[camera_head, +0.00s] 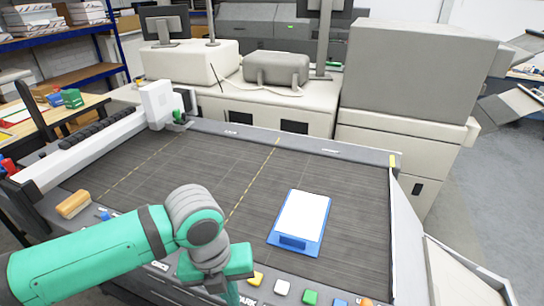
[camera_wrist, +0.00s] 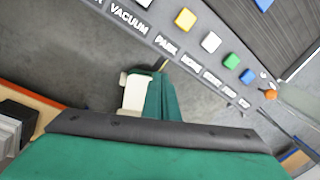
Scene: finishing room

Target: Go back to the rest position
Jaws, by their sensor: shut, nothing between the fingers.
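My green and grey arm reaches in from the lower left of the head view, over the front edge of the dark cutting table (camera_head: 170,185). My gripper (camera_head: 232,292) points down at the bottom edge of that view, by the front button panel, its tips cut off or hidden. In the wrist view my gripper (camera_wrist: 150,92) shows with its fingers together and nothing between them. Grey floor shows beyond it, and it appears clear of the panel.
A blue clipboard with white paper (camera_head: 300,220) lies on the table, right of my arm. Several coloured buttons, including a yellow one (camera_wrist: 185,18), line the front panel (camera_wrist: 165,45). A wooden-topped block (camera_head: 73,204) sits at the left. Large grey machines (camera_head: 415,75) stand behind.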

